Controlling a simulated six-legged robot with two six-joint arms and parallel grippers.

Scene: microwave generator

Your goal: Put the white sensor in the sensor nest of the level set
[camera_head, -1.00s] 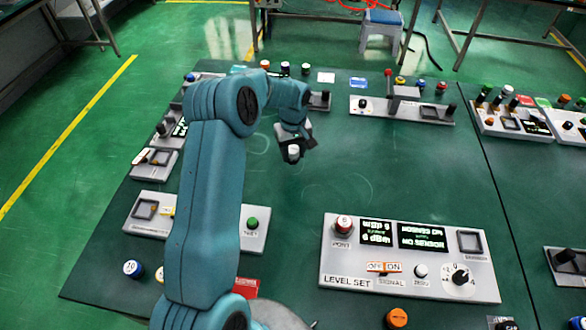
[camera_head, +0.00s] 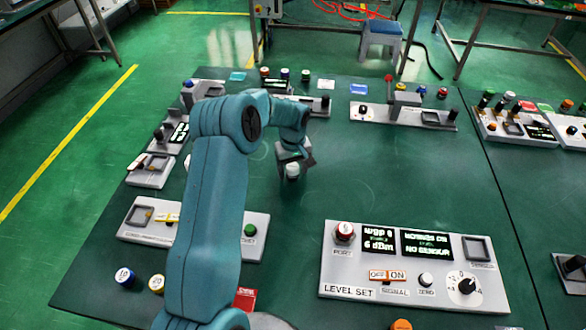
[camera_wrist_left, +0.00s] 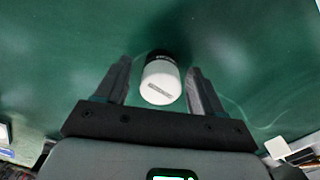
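The white sensor (camera_head: 292,171), a small white cylinder with a dark end, shows at my left gripper (camera_head: 294,158) in the head view. In the left wrist view the sensor (camera_wrist_left: 160,84) lies between the two fingers with a narrow gap on each side, so the gripper (camera_wrist_left: 159,68) is open around it. Whether the sensor touches the table is hard to tell. The level set (camera_head: 355,291) is a light grey panel at the lower right. Its sensor nest (camera_head: 477,249), a dark-framed square at the panel's upper right, looks empty. My right gripper is not in view.
The green table (camera_head: 380,180) is clear between the gripper and the level set. A grey panel with a green knob (camera_head: 250,230) is partly behind my left arm. More panels (camera_head: 408,117) line the back.

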